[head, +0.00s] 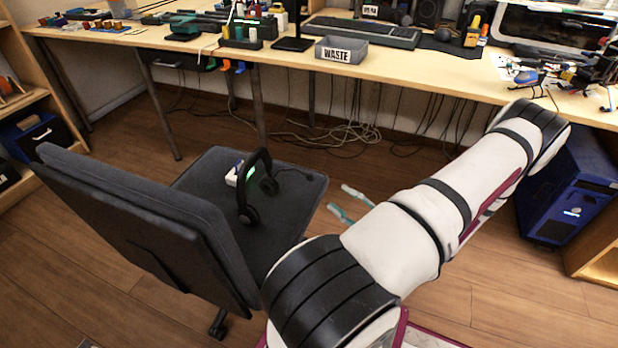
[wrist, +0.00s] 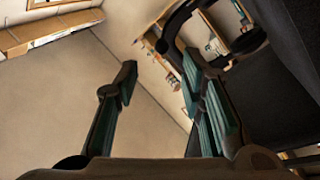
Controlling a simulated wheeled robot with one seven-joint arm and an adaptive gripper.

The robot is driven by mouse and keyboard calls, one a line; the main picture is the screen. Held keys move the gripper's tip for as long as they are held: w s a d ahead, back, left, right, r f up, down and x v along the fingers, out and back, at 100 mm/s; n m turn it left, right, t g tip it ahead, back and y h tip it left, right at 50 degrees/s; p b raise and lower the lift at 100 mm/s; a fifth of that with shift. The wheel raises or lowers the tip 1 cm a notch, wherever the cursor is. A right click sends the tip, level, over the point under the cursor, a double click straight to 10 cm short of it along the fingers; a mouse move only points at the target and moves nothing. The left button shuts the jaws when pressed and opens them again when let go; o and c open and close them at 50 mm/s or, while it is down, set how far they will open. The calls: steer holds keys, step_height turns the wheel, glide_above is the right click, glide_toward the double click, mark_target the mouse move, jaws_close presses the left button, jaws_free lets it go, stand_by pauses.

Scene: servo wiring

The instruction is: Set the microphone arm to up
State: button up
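A black headset (head: 246,196) stands on the seat of the grey office chair (head: 200,195). Its thin microphone arm (head: 300,171) reaches out to the right from the right-hand earcup, roughly level in the picture. My gripper (head: 346,203) is right of the seat, apart from the headset, with its teal fingers pointing left towards it. In the wrist view my gripper (wrist: 160,80) is open, with a wide empty gap between the fingers. Part of the dark headset (wrist: 185,25) shows at the upper right, beyond the right finger.
The chair backrest (head: 150,235) rises at the left. The desk (head: 400,62) runs along the back, with cables hanging below. A blue computer case (head: 570,190) stands at the right.

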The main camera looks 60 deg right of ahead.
mark_target(310, 177)
steer(key=b+x, duration=0.2)
steer(key=x, duration=0.8)
steer(key=shift+w, duration=0.35)
steer(key=shift+c, duration=0.2)
jaws_close()
